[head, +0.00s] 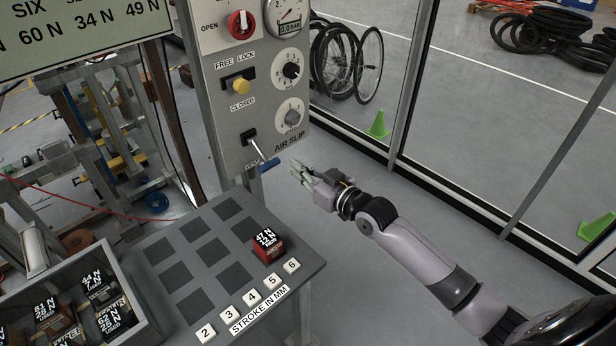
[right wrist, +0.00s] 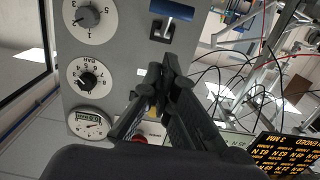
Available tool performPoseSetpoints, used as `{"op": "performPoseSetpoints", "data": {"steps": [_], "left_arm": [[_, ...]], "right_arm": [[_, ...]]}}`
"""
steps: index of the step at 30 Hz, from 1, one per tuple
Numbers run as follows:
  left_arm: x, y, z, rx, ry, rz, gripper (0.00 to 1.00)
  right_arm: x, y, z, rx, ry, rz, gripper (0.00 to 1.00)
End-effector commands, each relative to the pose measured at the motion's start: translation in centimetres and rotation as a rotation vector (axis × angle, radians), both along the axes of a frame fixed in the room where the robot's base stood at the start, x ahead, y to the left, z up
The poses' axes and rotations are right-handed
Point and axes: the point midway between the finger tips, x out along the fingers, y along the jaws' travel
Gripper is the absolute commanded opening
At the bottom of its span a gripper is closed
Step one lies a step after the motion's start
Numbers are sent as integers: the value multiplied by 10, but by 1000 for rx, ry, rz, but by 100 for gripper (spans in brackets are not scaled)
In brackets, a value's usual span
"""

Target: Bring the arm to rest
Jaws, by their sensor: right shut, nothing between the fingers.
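My right gripper (head: 305,172) is shut and empty in the head view. It hangs in the air to the right of the grey control panel (head: 228,110), close to a lever with a blue handle (head: 268,165) and apart from it as far as I can tell. In the right wrist view my gripper's dark fingers (right wrist: 162,82) are together, with the panel (right wrist: 120,100) behind them. The blue lever handle (right wrist: 171,9) shows at the top of that view. My right arm reaches in from the lower right. My left gripper is not in view.
A grey table (head: 305,262) with dark square pads carries a red block (head: 267,248) near numbered keys. A bin (head: 130,318) of labelled blocks stands at lower left. Glass panes with metal posts (head: 412,80) stand behind my arm. Grey floor (head: 370,290) is open below it.

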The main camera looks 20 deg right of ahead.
Motion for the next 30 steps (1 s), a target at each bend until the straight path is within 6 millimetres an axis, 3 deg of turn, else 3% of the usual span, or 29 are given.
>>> {"op": "performPoseSetpoints", "data": {"steps": [4,12,14,16,20,23,26,30], "left_arm": [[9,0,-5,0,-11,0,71],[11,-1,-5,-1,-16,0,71],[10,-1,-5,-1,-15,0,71],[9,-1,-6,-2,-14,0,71],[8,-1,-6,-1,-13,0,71],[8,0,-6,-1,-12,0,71],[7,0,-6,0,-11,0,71],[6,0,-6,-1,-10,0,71]], "right_arm": [[-17,-6,-3,-1,1,0,0],[-25,-9,-3,0,3,-1,0],[-24,-12,-12,-1,16,-10,0],[-23,-18,-33,-10,51,-32,0],[-29,-38,-109,-38,173,-99,0],[-47,-53,-183,-71,293,-153,0],[-76,-63,-254,-108,416,-195,0],[-132,-70,-346,-164,588,-231,0]]}}
